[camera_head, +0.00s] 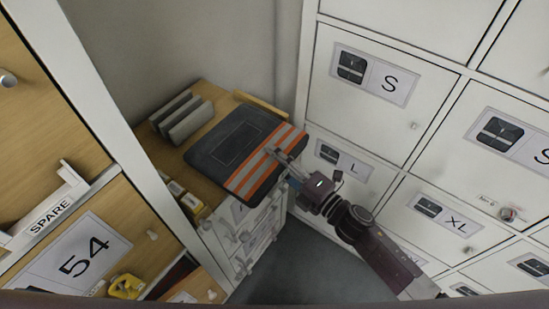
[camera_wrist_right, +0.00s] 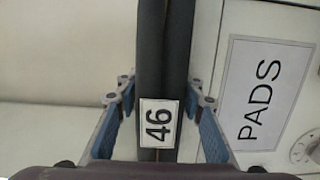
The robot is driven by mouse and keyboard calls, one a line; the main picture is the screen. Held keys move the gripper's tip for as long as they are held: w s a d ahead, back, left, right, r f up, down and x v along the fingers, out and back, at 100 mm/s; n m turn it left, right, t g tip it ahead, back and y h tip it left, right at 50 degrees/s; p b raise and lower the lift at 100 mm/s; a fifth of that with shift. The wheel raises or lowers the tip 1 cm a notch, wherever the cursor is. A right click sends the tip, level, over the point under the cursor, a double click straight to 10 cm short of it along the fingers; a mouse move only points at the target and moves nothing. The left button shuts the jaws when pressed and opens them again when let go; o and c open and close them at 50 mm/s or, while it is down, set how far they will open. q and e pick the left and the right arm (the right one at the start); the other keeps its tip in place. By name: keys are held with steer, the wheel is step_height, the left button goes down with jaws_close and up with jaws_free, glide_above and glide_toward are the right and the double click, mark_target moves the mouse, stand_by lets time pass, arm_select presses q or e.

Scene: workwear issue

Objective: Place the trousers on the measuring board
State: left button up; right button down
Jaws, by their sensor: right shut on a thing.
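The trousers (camera_head: 238,147) are a folded dark pack with orange and silver stripes, over the wooden top of a low cabinet in the head view. My right gripper (camera_head: 279,158) is shut on their striped near-right edge. In the right wrist view the folded dark edge of the trousers (camera_wrist_right: 163,50), with a white "46" label, stands between the blue fingers (camera_wrist_right: 162,115). I cannot tell whether the trousers rest on the top or hang just above it. No measuring board can be made out for certain; a strip of pale wood (camera_head: 262,104) shows behind the trousers. My left gripper is not in view.
Several grey upright dividers (camera_head: 183,117) stand on the wooden top (camera_head: 162,152), left of the trousers. White lockers (camera_head: 372,85) marked S, L and XL rise at the right. A wooden rack (camera_head: 75,235) labelled 54 and SPARE stands at the left. A "PADS" label (camera_wrist_right: 262,92) shows beside the trousers.

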steer(key=c, duration=1.3)
jaws_free()
steer(key=v, duration=1.2)
steer(key=shift+p, duration=0.3)
steer(key=shift+r, duration=0.1)
